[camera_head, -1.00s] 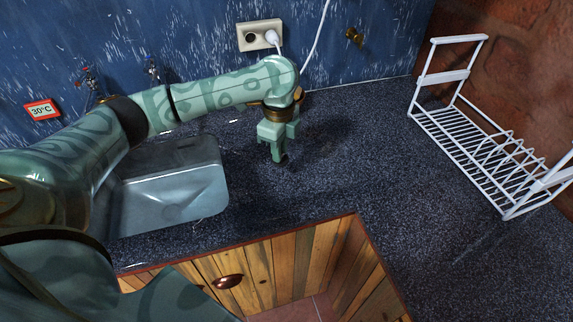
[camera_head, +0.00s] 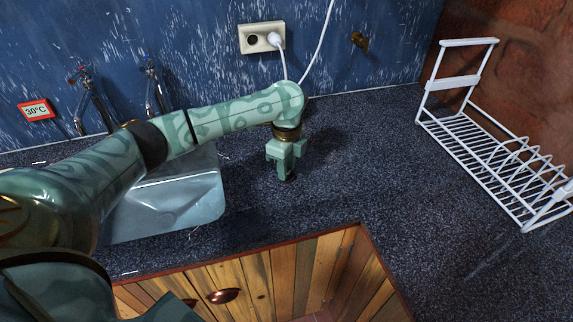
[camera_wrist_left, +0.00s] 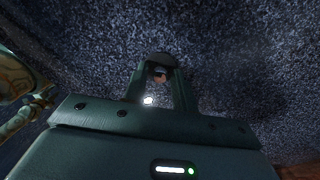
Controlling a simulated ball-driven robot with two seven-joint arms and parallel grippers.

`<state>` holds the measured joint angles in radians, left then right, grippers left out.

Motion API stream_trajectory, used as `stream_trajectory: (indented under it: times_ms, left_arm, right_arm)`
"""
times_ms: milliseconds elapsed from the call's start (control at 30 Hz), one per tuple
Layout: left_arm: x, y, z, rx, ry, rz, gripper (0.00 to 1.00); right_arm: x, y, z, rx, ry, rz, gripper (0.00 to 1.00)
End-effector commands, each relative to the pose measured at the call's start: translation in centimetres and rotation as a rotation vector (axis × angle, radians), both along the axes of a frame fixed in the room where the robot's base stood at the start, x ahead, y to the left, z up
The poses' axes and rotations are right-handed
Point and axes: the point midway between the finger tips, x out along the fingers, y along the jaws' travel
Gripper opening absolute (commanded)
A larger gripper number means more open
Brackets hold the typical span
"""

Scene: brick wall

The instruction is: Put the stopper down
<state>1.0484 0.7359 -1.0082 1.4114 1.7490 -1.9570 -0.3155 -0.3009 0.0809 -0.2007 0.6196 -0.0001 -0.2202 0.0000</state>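My left gripper (camera_head: 283,176) points down at the dark speckled countertop (camera_head: 370,185), to the right of the sink. A small dark stopper (camera_head: 291,178) shows at its fingertips, close to the counter surface. In the left wrist view the two fingers (camera_wrist_left: 161,85) close in on the round dark stopper (camera_wrist_left: 160,59), which has a brownish middle. The fingers appear shut on it. Whether the stopper touches the counter I cannot tell. My right gripper is not in view.
A metal sink (camera_head: 170,208) lies under my left arm, with taps (camera_head: 155,90) behind it. A white wire dish rack (camera_head: 490,155) stands on the right. A socket with a plugged-in cord (camera_head: 262,38) is on the blue wall. The counter between gripper and rack is clear.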

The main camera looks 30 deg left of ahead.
Motion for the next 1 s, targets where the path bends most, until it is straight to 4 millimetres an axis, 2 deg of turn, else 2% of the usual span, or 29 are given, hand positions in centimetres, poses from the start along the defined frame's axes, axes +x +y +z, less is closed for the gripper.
stream_trajectory:
  times_ms: [367,467,700,800,1000]
  left_arm:
    - [0.0,0.0,0.3,0.000,-0.002,0.001,0.39]
    - [0.0,0.0,2.1,0.001,-0.004,0.001,0.39]
    - [0.1,0.0,8.1,-0.001,-0.006,0.002,0.39]
    - [0.0,0.0,10.1,0.000,-0.005,0.001,0.39]
    - [0.0,0.0,12.2,-0.001,-0.001,0.002,0.39]
  right_arm:
    - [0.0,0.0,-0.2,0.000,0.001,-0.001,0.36]
    - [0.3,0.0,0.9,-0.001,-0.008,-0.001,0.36]
    - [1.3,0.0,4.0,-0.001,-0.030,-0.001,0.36]
    - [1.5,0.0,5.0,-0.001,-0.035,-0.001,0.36]
    - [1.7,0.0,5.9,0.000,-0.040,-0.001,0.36]
